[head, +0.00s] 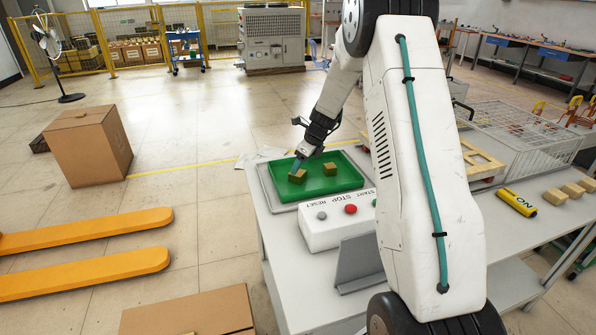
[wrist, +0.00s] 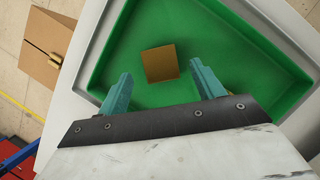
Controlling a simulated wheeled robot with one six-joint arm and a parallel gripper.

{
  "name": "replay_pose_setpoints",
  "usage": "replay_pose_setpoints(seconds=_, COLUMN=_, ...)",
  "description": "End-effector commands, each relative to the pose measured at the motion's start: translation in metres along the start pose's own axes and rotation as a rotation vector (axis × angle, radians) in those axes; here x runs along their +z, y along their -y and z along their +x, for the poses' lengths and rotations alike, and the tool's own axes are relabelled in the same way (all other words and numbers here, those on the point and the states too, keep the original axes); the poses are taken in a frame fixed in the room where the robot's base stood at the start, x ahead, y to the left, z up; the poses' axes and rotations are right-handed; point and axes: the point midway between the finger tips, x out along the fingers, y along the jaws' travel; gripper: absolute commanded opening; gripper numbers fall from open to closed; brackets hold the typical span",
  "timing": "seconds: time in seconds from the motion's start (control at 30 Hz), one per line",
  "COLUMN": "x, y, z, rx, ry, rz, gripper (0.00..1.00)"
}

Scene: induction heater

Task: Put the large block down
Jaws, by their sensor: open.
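A green tray (head: 345,178) stands on the left end of the table and holds two tan blocks. The left block (head: 297,176) looks slightly larger and lies at my gripper's tip. The other block (head: 330,168) lies a little to its right. My gripper (head: 297,163) points down into the tray. In the wrist view, the teal fingers of my gripper (wrist: 162,88) are wide apart with nothing clamped between them. One block (wrist: 160,63) lies flat on the green tray floor (wrist: 205,30), just ahead of the gap.
A white button box (head: 325,228) with a red button stands in front of the tray. A wire basket (head: 535,135), a yellow cylinder (head: 517,203) and several wooden blocks (head: 573,190) are at the right. A carton (head: 88,147) and orange forks (head: 90,235) are on the floor.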

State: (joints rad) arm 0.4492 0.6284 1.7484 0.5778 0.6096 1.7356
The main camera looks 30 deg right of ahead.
Motion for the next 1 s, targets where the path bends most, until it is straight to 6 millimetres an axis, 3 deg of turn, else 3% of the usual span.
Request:
replay_pose_setpoints(seconds=0.2, x=0.0, y=0.001, z=-0.046, rx=-0.003, ry=0.001, rz=-0.001, gripper=0.67)
replay_pose_setpoints(seconds=0.43, x=0.001, y=-0.002, z=-0.069, rx=0.001, ry=0.0, rz=-0.009, gripper=0.67)
replay_pose_setpoints(seconds=0.53, x=0.007, y=-0.015, z=-0.084, rx=0.005, ry=-0.004, rz=-0.081, gripper=0.67)
replay_pose_setpoints(seconds=0.67, x=0.021, y=-0.06, z=-0.12, rx=0.025, ry=-0.016, rz=-0.316, gripper=0.67)
replay_pose_setpoints(seconds=0.77, x=0.027, y=-0.109, z=-0.157, rx=0.048, ry=-0.031, rz=-0.575, gripper=0.67)
replay_pose_setpoints(seconds=1.0, x=0.008, y=-0.224, z=-0.231, rx=0.115, ry=-0.07, rz=-1.197, gripper=0.67)
